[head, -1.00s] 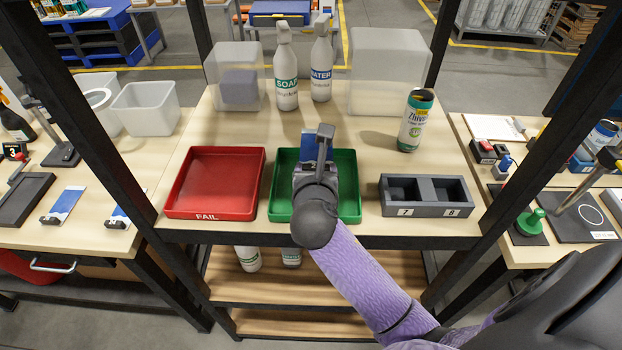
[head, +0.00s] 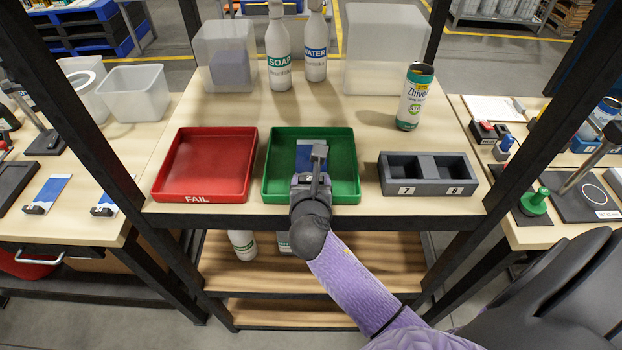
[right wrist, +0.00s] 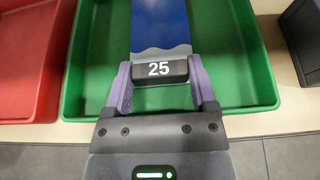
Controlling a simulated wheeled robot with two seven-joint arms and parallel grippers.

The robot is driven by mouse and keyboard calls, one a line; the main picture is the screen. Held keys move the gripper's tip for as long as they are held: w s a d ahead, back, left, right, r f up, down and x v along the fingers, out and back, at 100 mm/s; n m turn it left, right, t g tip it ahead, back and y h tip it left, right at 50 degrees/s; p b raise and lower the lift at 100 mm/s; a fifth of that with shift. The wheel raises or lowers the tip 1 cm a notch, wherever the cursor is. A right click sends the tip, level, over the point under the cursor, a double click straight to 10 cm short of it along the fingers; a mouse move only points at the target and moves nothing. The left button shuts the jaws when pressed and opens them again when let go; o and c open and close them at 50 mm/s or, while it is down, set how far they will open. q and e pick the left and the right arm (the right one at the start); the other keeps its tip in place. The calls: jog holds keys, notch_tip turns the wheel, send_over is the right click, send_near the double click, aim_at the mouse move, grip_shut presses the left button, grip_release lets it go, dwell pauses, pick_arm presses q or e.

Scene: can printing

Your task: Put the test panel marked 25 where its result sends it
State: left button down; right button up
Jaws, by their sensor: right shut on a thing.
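The test panel (head: 311,150) is blue with a white wavy band and a black end block marked 25, read in the right wrist view (right wrist: 159,69). My right gripper (head: 312,178) is shut on that black block, with one finger on each side. The panel lies over the inside of the green tray (head: 345,190); I cannot tell whether it touches the tray floor. The red tray (head: 205,165), marked FAIL, stands empty to the left of the green tray. Any label on the green tray's front is hidden by my right arm. My left gripper is not in view.
A grey two-slot holder (head: 428,174) marked 7 and 8 stands right of the green tray. A can (head: 412,100), soap and water bottles (head: 278,50) and clear bins (head: 385,50) stand behind. Dark frame posts flank the table. Other panels (head: 47,193) lie on the left table.

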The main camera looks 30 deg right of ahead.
jog(key=shift+f, duration=0.15)
jog(key=o, duration=1.2)
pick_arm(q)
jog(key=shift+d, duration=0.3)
